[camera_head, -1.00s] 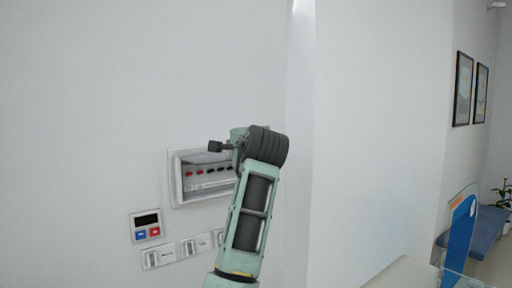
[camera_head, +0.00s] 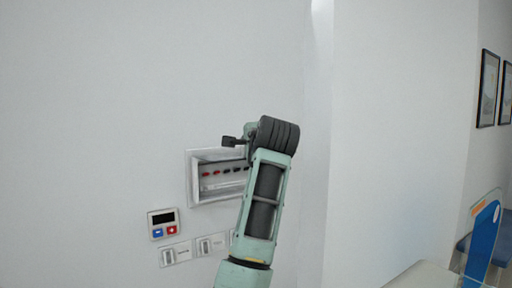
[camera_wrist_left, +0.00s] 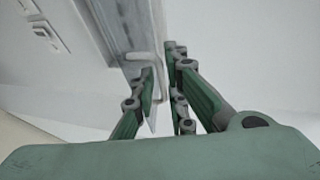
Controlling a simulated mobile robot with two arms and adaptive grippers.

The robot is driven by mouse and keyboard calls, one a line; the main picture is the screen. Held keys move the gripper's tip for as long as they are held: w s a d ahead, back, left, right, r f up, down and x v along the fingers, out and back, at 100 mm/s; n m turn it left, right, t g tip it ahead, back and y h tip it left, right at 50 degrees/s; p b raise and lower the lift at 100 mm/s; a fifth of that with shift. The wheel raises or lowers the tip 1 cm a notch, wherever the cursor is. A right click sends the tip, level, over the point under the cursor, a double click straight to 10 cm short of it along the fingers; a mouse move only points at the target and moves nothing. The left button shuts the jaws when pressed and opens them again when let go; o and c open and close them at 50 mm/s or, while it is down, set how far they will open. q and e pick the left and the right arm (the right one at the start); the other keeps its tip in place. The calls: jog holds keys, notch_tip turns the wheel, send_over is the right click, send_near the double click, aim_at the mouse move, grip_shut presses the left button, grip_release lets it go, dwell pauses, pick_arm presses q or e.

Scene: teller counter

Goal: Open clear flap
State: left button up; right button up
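A recessed breaker box (camera_head: 190,178) with a pale frame is on the wall in the head view, a row of red and dark switches inside. Its clear flap (camera_head: 208,156) is hard to make out and seems tilted out along the top of the opening. My left gripper (camera_head: 230,141) is at the box's upper right edge, and my arm hides the box's right side. In the left wrist view, the fingers (camera_wrist_left: 158,75) stand a narrow gap apart on either side of a thin pale edge (camera_wrist_left: 160,88). Whether both touch it is unclear. My right gripper is not in view.
Below the box are a small display panel (camera_head: 163,223) with blue and red buttons and several wall switches (camera_head: 176,253). A wall corner is right of my arm. A counter (camera_head: 424,276) and blue sign (camera_head: 482,242) stand at lower right.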

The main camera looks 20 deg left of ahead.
pick_arm(q)
jog(key=v, duration=1.2)
